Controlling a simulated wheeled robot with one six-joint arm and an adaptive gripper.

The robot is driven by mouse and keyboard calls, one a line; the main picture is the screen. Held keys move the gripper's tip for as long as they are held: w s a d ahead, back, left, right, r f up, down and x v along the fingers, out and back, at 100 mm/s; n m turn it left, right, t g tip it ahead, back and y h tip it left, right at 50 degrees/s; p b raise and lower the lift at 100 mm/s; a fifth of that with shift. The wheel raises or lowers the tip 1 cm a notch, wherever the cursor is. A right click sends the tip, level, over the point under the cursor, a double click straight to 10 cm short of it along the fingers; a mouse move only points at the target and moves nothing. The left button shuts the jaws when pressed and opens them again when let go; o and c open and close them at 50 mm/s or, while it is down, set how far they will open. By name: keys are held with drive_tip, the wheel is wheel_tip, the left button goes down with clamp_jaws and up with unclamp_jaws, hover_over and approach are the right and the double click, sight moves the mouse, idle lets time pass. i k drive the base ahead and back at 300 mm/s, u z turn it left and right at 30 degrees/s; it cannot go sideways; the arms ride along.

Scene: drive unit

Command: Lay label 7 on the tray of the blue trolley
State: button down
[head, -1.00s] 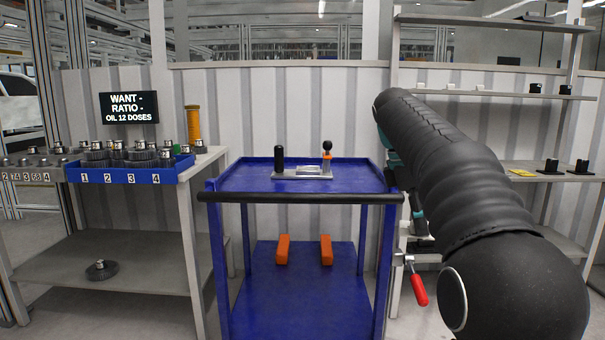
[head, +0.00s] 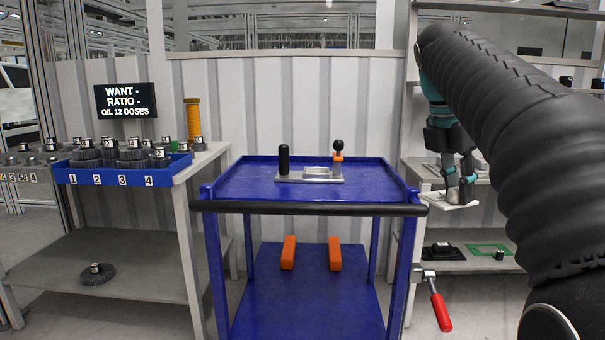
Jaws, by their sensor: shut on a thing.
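The blue trolley (head: 212,262) stands in the middle of the head view. Its top tray (head: 240,182) carries a grey metal fixture (head: 312,179) with a black post and a black ball knob; the rest of the tray is bare. My gripper (head: 461,192) is right of the trolley, pointing down in front of the shelf rack. It is shut on a flat white piece (head: 440,199), which looks like a label. I cannot read a number on it.
Two orange blocks (head: 335,254) sit on the trolley's lower deck. A red-handled clamp (head: 440,311) is at the trolley's right. A blue bin (head: 118,173) of gears stands on the left bench. A shelf rack (head: 458,266) stands behind my gripper.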

sight(357, 173)
drive_tip(key=z, duration=0.05)
drive_tip(key=i, duration=1.55)
